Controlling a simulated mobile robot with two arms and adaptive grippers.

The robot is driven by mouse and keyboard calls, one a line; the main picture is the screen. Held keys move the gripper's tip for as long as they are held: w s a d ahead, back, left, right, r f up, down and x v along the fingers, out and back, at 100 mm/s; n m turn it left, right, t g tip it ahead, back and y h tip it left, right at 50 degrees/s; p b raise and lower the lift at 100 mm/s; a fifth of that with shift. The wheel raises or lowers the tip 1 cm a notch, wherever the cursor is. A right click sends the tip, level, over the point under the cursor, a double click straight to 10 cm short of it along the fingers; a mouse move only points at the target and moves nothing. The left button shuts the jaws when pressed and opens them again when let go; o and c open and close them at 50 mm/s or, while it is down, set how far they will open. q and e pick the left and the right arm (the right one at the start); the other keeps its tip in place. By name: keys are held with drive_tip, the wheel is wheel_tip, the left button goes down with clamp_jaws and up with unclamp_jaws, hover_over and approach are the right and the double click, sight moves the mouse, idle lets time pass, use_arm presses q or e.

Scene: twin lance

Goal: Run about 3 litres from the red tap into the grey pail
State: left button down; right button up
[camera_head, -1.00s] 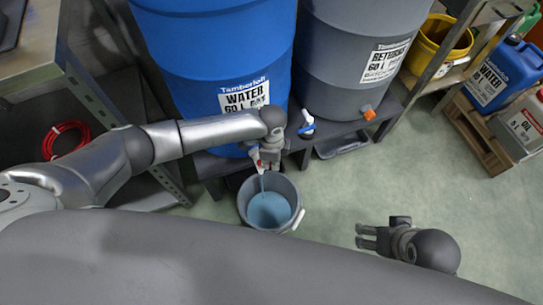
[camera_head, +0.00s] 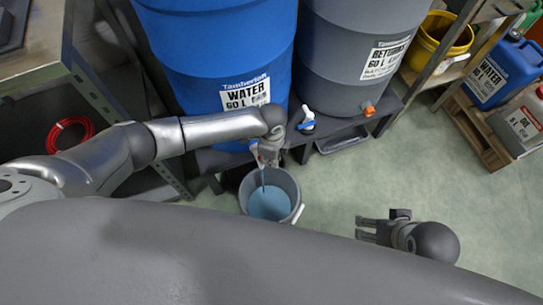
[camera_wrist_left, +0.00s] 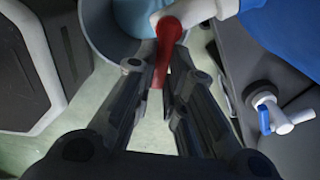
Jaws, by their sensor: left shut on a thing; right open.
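The grey pail (camera_head: 291,190) stands on the floor below the blue water drum's tap, with bluish water (camera_head: 268,203) in it. A thin bluish stream (camera_head: 263,179) shows above the pail's water. My left gripper (camera_head: 264,157) is at the tap and mostly hides it in the head view. In the left wrist view its fingers (camera_wrist_left: 166,75) are shut on the red tap handle (camera_wrist_left: 167,42), beside the white tap body (camera_wrist_left: 200,10). The pail (camera_wrist_left: 92,35) is partly visible behind. My right gripper (camera_head: 362,229) is open and empty over the floor.
The blue drum (camera_head: 215,60) and the grey returns drum (camera_head: 350,55) stand on a dark bench (camera_head: 340,128). A blue-handled white tap (camera_head: 307,120) is to the right. A yellow bucket (camera_head: 440,45) and canisters (camera_head: 490,75) stand far right. The right floor is clear.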

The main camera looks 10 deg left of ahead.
use_arm(q)
drive_tip(key=c, duration=1.5)
unclamp_jaws()
wheel_tip(320, 180, up, 12)
